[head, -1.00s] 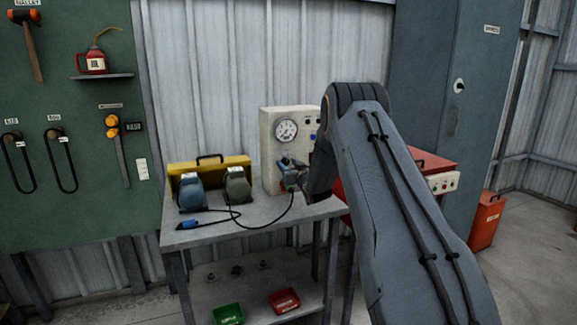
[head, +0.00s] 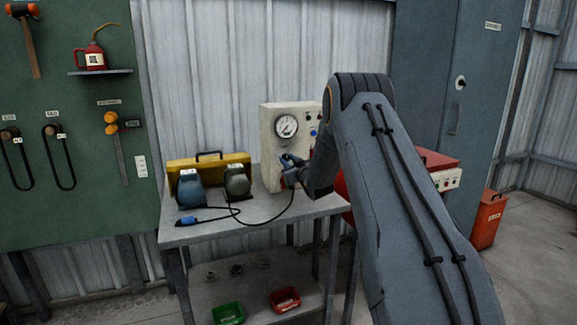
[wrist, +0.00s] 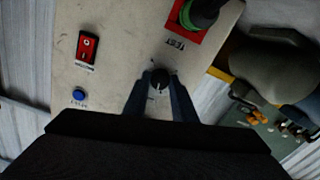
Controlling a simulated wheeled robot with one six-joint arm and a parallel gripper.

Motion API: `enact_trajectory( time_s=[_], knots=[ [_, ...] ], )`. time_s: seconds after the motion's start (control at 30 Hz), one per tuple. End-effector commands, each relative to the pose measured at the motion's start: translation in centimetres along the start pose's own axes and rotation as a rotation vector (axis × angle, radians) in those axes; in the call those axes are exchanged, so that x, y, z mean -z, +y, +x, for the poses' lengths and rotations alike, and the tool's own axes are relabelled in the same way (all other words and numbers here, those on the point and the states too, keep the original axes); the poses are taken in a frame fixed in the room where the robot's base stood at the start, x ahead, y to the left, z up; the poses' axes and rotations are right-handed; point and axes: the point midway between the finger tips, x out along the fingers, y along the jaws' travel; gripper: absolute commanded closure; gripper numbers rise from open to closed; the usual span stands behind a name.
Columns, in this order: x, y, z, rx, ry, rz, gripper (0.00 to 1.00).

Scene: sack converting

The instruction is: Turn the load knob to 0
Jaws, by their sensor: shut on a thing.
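The load knob (wrist: 160,79) is a small dark round knob with a light pointer mark on the cream test panel (wrist: 115,58). In the wrist view my gripper (wrist: 160,84) has one finger on each side of the knob and is shut on it. The scale markings around the knob are mostly hidden by the fingers and too small to read. In the head view my gripper (head: 290,170) is at the lower front of the cream panel box (head: 269,143), and my wrist hides the knob.
The panel also carries a red rocker switch (wrist: 87,48), a blue button (wrist: 79,95) and a green-ringed socket or plug on a red plate (wrist: 196,25). A dial gauge (head: 286,126) is above. Two motors (head: 190,190) and a yellow case (head: 210,164) stand left on the bench.

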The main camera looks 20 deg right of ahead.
Motion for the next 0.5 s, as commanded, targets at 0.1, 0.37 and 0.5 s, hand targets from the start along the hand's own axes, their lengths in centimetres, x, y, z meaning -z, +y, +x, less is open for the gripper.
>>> enact_trajectory(
  time_s=[0.1, 0.37, 0.5],
  knots=[
    [-0.21, -0.02, 0.07, 0.000, 0.001, -0.110, 0.98],
    [-0.27, 0.00, 0.07, 0.000, 0.000, -0.359, 0.98],
    [-0.27, 0.02, 0.06, 0.000, 0.000, -0.491, 0.98]
  ],
)
